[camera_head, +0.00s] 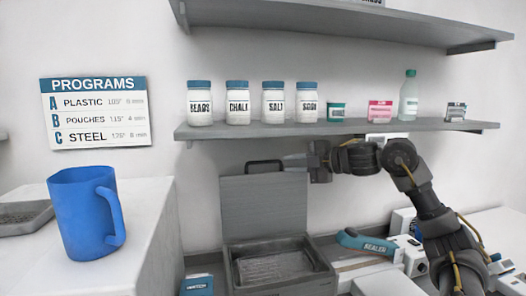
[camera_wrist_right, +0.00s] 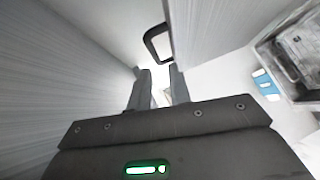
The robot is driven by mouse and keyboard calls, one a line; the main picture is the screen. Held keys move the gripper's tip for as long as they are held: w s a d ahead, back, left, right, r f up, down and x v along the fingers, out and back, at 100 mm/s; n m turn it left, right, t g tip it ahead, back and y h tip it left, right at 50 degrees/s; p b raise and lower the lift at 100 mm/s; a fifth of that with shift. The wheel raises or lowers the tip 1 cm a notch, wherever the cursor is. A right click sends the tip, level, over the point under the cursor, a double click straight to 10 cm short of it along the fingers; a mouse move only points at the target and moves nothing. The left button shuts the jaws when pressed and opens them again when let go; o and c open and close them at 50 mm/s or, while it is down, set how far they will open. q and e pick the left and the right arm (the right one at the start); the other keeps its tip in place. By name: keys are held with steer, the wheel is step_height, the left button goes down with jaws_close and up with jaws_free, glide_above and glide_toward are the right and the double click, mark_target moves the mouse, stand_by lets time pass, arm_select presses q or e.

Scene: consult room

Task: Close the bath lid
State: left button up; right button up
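The bath (camera_head: 280,265) is a dark grey open box on the counter, with a mesh-like tray inside. Its grey lid (camera_head: 263,208) stands upright at the back, open, with a black handle (camera_head: 264,163) on its top edge. My right gripper (camera_head: 292,160) is at the lid's upper right corner, just right of the handle. In the right wrist view the fingers (camera_wrist_right: 158,88) are apart with nothing seen held between them. The handle (camera_wrist_right: 158,45) shows beyond the fingertips, beside the lid's panel (camera_wrist_right: 208,35). Whether a finger touches the lid cannot be told. My left gripper is out of view.
A shelf (camera_head: 330,129) with jars and a bottle hangs above the gripper. A blue sealer tool (camera_head: 367,243) lies right of the bath. A blue mug (camera_head: 85,215) stands on a white block (camera_head: 150,225) at left. A blue box (camera_head: 197,285) is at the bath's front left.

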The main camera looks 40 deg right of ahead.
mark_target(266, 162)
steer(key=p+x, duration=0.1)
steer(key=x, duration=0.2)
steer(key=r+p+x, duration=0.1)
steer(key=p+x, duration=0.1)
steer(key=x, duration=0.1)
steer(key=p+x, duration=0.2)
steer(key=x, duration=0.1)
steer(key=shift+w+r, duration=0.1)
steer(key=shift+r, duration=0.15)
steer(key=shift+w+a+f, duration=0.15)
steer(key=shift+w+f, duration=0.05)
steer(key=shift+w, duration=0.2)
jaws_close()
